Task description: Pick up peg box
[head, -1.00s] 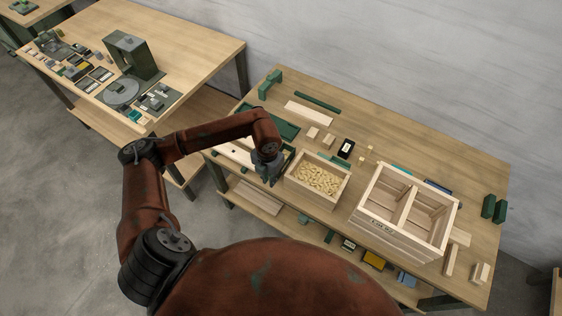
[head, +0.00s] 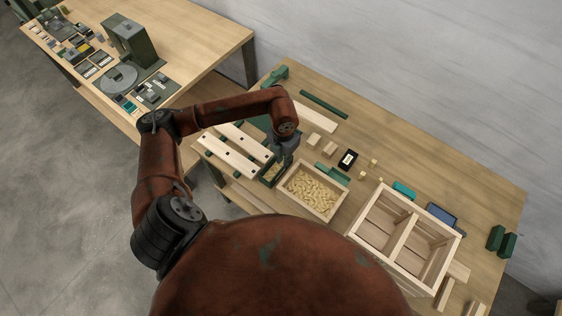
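A small green box (head: 267,179) with pale contents, which looks like the peg box, sits on the workbench just left of a wooden tray. My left gripper (head: 280,160) points down right at this box and hides part of it. Its fingertips are too small and covered to tell whether they are open or shut, or whether they touch the box. My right gripper is not in view.
The wooden tray (head: 338,207) holds pale curled pieces. A divided wooden crate (head: 398,247) stands to its right. Slats (head: 233,160) lie left of the green box. Small blocks and a black-framed card (head: 348,159) lie behind.

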